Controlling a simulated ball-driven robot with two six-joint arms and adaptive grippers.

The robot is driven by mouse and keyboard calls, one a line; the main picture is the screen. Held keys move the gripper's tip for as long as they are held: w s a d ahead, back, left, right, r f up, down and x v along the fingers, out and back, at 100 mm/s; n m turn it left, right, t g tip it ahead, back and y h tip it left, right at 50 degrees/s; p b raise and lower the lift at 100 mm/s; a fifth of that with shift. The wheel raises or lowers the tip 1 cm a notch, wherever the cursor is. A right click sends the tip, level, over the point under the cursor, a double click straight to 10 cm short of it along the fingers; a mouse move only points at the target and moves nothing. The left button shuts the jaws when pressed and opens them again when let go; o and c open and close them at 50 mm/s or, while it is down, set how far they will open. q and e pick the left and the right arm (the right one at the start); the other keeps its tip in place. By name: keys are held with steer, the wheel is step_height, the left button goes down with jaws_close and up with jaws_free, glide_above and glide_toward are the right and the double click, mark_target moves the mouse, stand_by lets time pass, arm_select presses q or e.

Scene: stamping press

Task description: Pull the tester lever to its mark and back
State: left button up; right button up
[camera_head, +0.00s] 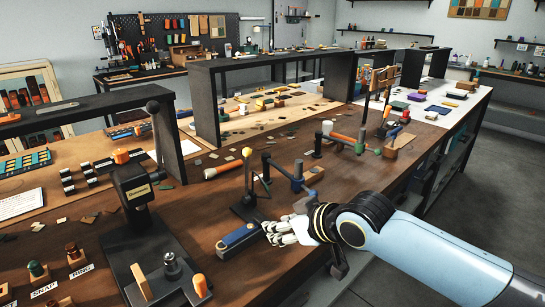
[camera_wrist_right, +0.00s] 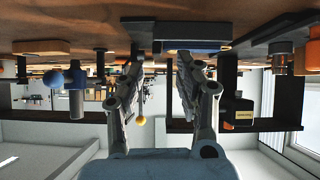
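A black press (camera_head: 140,200) with a pale label stands at the left of the brown bench. A thin black post on a foot (camera_head: 249,200) stands beyond my right gripper. I cannot tell which of these is the tester. My right gripper (camera_head: 272,234) is low over the bench, right beside a blue-grey block (camera_head: 238,241). In the right wrist view its fingers (camera_wrist_right: 158,62) are apart with nothing held between them. My left gripper is not in view.
Stamps (camera_head: 38,271) with name labels lie at the front left. Bare brown wood (camera_head: 195,225) lies between press and block.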

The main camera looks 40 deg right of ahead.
mark_target(250, 152)
steer(key=w+d+r+t+p, duration=0.1)
steer(key=w+d+r+t, duration=0.3)
steer(key=w+r, duration=0.6)
steer(key=shift+t+y, duration=0.3)
steer(key=shift+y, duration=0.1)
steer(key=b+x, duration=0.6)
steer(key=b, duration=0.2)
steer(key=shift+w+r, duration=0.1)
steer(key=shift+w, duration=0.15)
steer(key=shift+c, duration=0.4)
steer(key=shift+s+r, duration=0.1)
steer(key=shift+r, duration=0.15)
steer(key=c, duration=0.6)
